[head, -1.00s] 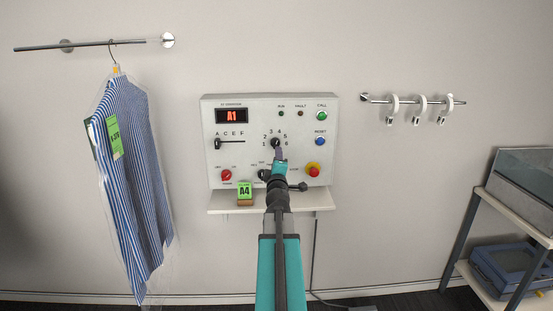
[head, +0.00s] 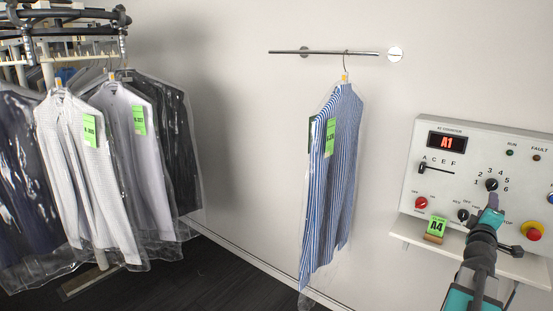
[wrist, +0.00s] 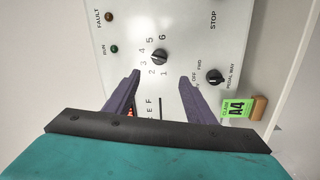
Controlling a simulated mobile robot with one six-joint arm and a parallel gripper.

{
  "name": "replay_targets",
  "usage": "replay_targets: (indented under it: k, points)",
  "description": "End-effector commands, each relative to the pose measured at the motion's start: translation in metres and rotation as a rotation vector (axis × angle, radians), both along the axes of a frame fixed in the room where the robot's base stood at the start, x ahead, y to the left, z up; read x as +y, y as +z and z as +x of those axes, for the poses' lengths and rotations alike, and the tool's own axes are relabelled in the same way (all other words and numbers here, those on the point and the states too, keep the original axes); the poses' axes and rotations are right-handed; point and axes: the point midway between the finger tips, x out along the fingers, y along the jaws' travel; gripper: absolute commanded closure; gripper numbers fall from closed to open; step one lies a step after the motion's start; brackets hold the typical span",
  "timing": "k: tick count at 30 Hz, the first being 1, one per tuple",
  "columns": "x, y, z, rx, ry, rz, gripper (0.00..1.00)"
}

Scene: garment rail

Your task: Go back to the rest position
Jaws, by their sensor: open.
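My gripper (head: 492,203) is at the lower right in the head view, in front of the control panel (head: 411,190). In the wrist view my gripper (wrist: 160,82) shows two purple fingers spread apart with nothing between them. The numbered black rotary knob (wrist: 159,57) lies just beyond the gap between the fingers; it also shows in the head view (head: 491,184). I cannot tell the exact distance from the fingertips to the panel. The panel's display reads A1 (head: 446,142).
A small shelf (head: 520,268) under the panel holds a green A4 tag (head: 436,227). A striped shirt (head: 335,180) hangs on a wall rail (head: 325,52) left of the panel. Bagged garments (head: 90,170) hang from a rack (head: 60,35) at the far left. Dark floor (head: 225,285) is clear between.

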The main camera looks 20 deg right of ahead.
Motion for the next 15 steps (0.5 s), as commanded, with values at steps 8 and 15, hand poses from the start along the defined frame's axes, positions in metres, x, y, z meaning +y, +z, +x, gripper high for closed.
replay_targets:
  k: [8,15]
  points:
    - [0.045,-0.037,0.064,0.024,0.096,0.034,0.5]
    - [0.113,-0.108,0.134,0.078,0.215,0.098,0.5]
